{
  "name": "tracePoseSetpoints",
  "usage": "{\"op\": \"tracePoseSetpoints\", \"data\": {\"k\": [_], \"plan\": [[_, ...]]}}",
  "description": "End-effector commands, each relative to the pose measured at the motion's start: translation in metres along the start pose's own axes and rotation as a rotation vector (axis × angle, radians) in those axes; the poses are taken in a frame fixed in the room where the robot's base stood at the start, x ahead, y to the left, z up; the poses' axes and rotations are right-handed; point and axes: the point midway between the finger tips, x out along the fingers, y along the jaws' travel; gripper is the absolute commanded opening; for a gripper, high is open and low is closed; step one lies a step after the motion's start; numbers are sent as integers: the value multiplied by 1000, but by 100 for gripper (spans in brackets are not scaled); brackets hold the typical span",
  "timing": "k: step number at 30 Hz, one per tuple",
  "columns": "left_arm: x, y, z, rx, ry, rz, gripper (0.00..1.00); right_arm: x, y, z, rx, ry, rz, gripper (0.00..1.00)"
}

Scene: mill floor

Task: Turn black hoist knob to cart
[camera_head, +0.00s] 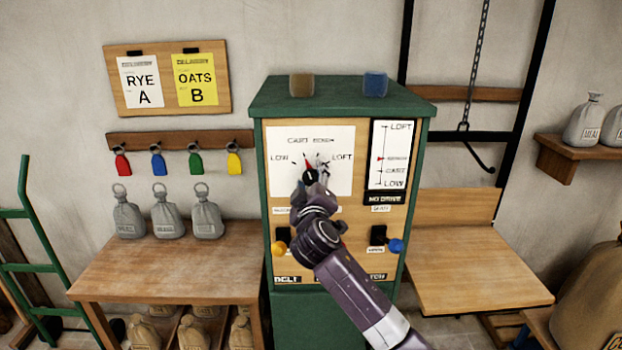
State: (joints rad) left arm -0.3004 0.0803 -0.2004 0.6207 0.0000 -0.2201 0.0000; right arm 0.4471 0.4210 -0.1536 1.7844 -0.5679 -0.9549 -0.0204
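The black hoist knob (310,177) sits on the white dial plate (342,143) of the green cabinet's front. The plate reads LOW at left, CART at the top and LOFT at right. A small red mark shows just above the knob. My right gripper (318,172) is at the knob, reaching up from below, and its fingers overlap the knob's right side. The gripper hides part of the knob, so its pointer direction and the finger gap are unclear. My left gripper is not in view.
A level gauge (394,155) at right has a red pointer between LOFT and CART. Below it is a NO DRIVE sign (385,198). Wooden tables stand on both sides.

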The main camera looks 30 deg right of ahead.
Motion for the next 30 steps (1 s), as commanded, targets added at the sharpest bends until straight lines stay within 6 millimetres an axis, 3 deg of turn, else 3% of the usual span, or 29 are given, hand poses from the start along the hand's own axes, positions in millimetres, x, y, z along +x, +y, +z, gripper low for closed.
{"op": "tracePoseSetpoints", "data": {"k": [8,24,30], "plan": [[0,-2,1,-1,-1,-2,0,-7,0,0,1,0,-1,49],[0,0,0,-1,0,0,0,-102,-1,0,2,0,-2,49],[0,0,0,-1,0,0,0,-119,-1,0,0,0,-1,49]]}}
